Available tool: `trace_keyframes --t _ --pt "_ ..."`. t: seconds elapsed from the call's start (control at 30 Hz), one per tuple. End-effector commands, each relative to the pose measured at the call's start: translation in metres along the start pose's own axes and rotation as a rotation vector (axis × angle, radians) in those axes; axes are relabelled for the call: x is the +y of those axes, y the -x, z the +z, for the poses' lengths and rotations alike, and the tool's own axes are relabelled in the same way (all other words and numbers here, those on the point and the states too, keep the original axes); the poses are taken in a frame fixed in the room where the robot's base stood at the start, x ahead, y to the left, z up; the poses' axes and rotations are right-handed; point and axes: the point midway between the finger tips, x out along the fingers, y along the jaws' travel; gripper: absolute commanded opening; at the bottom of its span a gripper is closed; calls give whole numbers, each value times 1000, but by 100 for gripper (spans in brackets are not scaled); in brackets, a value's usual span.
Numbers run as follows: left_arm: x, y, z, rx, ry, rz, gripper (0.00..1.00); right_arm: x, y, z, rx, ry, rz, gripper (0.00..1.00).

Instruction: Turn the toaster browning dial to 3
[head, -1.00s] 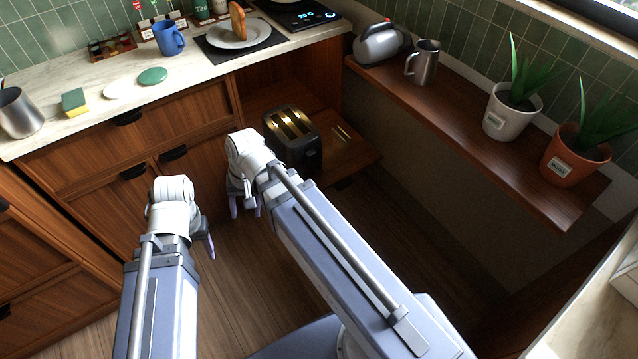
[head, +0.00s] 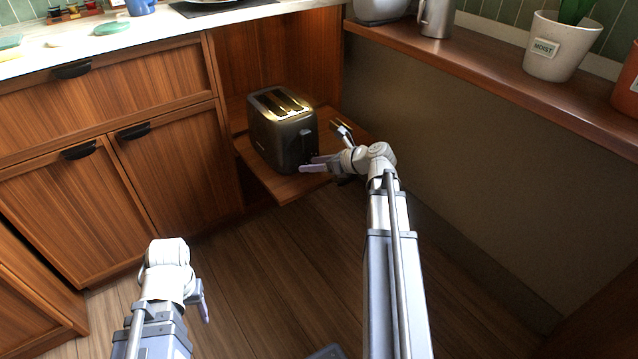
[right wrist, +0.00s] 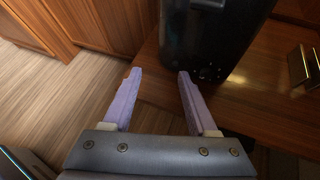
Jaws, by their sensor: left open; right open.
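The toaster (head: 275,133) is dark with two bright metal-lined slots, upright on a low wooden pull-out shelf (head: 282,187). A lever shows on its end face, towards my right arm. The browning dial and its setting cannot be made out; small pale marks show low on the dark toaster body (right wrist: 188,42) in the right wrist view. My right gripper (head: 308,163) is beside that end face, low down. In the right wrist view, its two purple fingers (right wrist: 158,76) are apart with nothing between them. My left gripper (head: 204,306) is low over the floor, away from the toaster, open; part is hidden.
A brass-coloured item (right wrist: 303,64) lies on the shelf to the right of the toaster. Wooden cabinets (head: 110,160) stand to the left. A wall ledge (head: 480,72) with a metal mug (head: 437,18) and a potted plant (head: 556,48) runs along the right. The floor in front is clear.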

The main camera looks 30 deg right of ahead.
Motion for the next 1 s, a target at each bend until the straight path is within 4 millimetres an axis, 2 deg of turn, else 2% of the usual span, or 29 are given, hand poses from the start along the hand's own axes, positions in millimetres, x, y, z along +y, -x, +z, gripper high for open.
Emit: trace_keyframes --t 0.03,0.2,0.3,0.57,1.0 --pt "2 -26 -1 0 0 0 58 -21 -1 -19 -34 -76 -28 58" --pt "5 -49 -3 1 0 0 58 -58 13 -32 -127 -269 -78 58" --pt "5 -54 -3 1 0 -1 58 -69 19 -35 -156 -328 -90 58" --pt "5 -56 -3 1 0 -1 58 -74 20 -34 -171 -357 -95 58" --pt "8 -78 -5 2 0 -1 58 -81 -40 -26 -169 -354 -93 58"
